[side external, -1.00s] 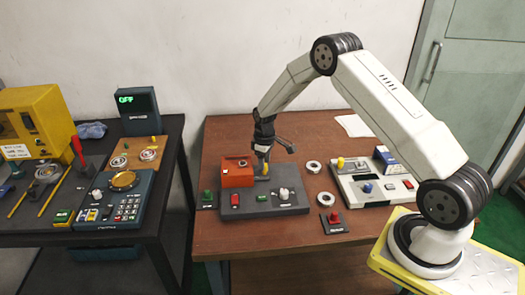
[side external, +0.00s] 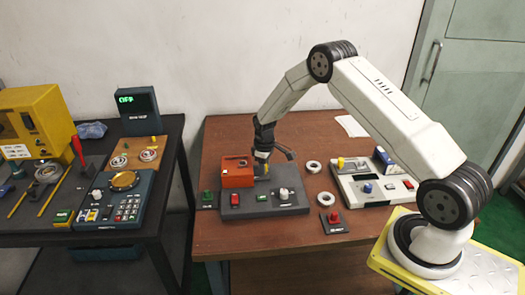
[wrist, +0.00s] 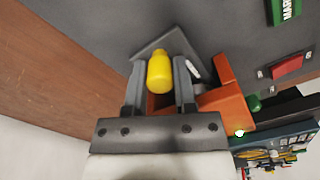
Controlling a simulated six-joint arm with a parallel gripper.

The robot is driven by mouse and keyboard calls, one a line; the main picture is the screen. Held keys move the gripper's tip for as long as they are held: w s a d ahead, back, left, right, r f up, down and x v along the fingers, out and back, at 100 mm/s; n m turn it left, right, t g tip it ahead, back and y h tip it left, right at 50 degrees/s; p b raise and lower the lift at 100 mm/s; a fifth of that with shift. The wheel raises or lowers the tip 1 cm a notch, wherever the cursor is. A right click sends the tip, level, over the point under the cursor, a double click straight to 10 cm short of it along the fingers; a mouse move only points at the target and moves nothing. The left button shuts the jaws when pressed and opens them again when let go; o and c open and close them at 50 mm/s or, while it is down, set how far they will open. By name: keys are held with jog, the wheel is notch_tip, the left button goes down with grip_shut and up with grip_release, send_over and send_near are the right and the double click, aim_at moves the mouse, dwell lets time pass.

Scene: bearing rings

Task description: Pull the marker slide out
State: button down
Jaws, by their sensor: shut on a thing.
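The marker slide's yellow knob (wrist: 159,74) stands between the two grey fingers of my gripper (wrist: 159,63) in the wrist view. My gripper is shut on this knob. In the side view my gripper (side external: 262,172) is low over the dark grey panel (side external: 240,208), just right of the orange housing (side external: 237,172). The orange housing also shows in the wrist view (wrist: 227,98), right of the fingers. The knob is mostly hidden by the fingers in the side view, and the slide's body cannot be made out.
The panel also carries a red button (side external: 235,199) and a light knob (side external: 284,194). A green button box (side external: 207,199) stands to its left, a red one (side external: 333,220) to its right. Metal rings (side external: 314,167) and a white panel (side external: 368,196) lie further right.

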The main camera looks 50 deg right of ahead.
jog(key=shift+s+d, duration=3.95)
jog(key=shift+d, duration=0.05)
jog(key=shift+s+d, duration=0.2)
jog(key=c, duration=0.6)
grip_release()
jog(key=shift+w+a+r, duration=0.1)
jog(key=shift+r, duration=0.05)
notch_tip(320, 180, up, 7)
jog(key=shift+a, duration=0.1)
